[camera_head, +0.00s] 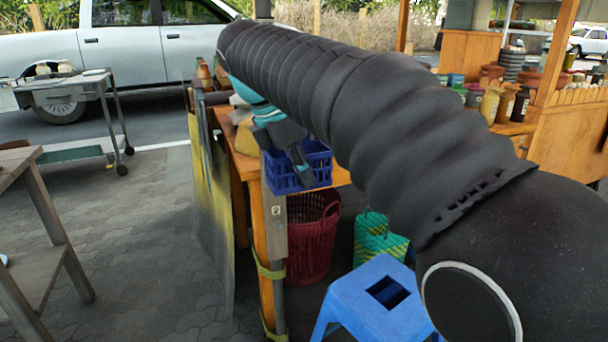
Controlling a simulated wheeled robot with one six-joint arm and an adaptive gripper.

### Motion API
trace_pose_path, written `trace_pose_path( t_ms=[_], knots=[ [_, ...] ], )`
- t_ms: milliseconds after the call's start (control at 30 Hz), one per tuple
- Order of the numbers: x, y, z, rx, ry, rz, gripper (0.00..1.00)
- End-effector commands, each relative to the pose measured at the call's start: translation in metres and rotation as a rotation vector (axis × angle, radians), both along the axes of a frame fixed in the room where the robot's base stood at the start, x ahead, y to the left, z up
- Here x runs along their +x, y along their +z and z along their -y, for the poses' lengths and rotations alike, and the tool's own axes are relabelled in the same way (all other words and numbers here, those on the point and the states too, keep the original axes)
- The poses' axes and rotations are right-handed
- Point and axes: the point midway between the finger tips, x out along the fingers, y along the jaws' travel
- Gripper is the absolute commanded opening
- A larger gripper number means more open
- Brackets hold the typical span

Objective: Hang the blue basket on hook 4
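The blue basket (318,166) is near the corner of the wooden stall, upright, its upper part partly covered by my gripper (301,176). The gripper points down, with its dark fingers at the basket's near side. I cannot tell whether they are closed on it. The basket is beside a grey upright board (276,225) with a small label that appears to read 2. No hook shows clearly, and no label 4 is in view. I cannot tell whether the basket hangs from anything.
A dark red basket (312,240) stands below the blue one. A green woven bag (375,240) and a blue stool (378,305) are to its right. A yellow-stained panel (212,205) stands at left. My arm covers the stall's middle. Paving at left is open.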

Motion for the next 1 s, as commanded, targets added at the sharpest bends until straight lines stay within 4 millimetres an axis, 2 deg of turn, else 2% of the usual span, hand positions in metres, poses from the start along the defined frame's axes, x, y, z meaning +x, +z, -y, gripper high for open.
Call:
trace_pose_path(
  t_ms=[267,1000],
  knots=[
    [-0.002,0.000,0.001,0.000,0.000,0.001,0.00],
    [-0.036,0.000,0.016,0.000,0.000,0.001,0.00]
  ],
)
